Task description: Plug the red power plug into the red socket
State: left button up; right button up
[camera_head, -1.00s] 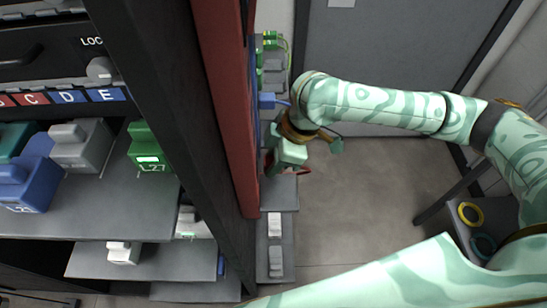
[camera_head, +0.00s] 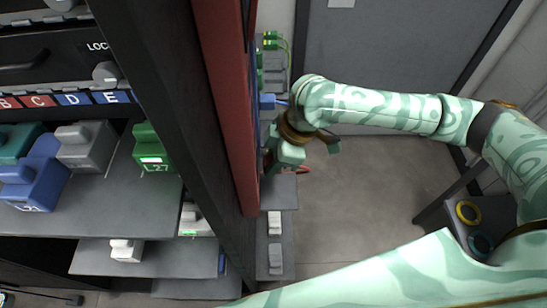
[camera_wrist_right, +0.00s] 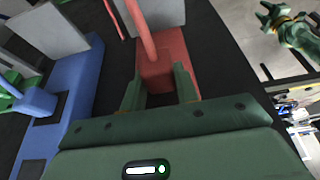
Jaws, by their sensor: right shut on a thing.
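My right gripper (camera_head: 287,156) is low beside the rack's red upright in the head view. In the right wrist view its two green fingers (camera_wrist_right: 159,92) are shut on the red power plug (camera_wrist_right: 154,74), with a red cable rising from it. A red block that looks like the red socket (camera_wrist_right: 177,47) lies right behind the plug. The fingers and plug hide where they meet, so I cannot tell how deep the plug sits. A green claw with a gold ring, apparently my left gripper (camera_wrist_right: 289,30), shows small at the wrist view's top right; its jaws are unclear.
A blue block with a blue plug (camera_wrist_right: 38,103) is left of the red one in the wrist view. The rack's red upright (camera_head: 226,105) stands close beside my right gripper. Shelves with grey, blue and green (camera_head: 152,148) blocks fill the left. Open floor (camera_head: 365,205) lies right.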

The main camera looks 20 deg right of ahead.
jog(key=shift+w+a+p, duration=0.15)
jog(key=shift+a+p, duration=0.2)
jog(key=shift+a, duration=0.15)
jog(key=o, duration=1)
jog(key=p+v, duration=0.4)
jog(key=v, duration=1.2)
jog(key=shift+d+r+p, duration=0.1)
jog(key=shift+d+p, duration=0.05)
jog(key=shift+p, duration=0.2)
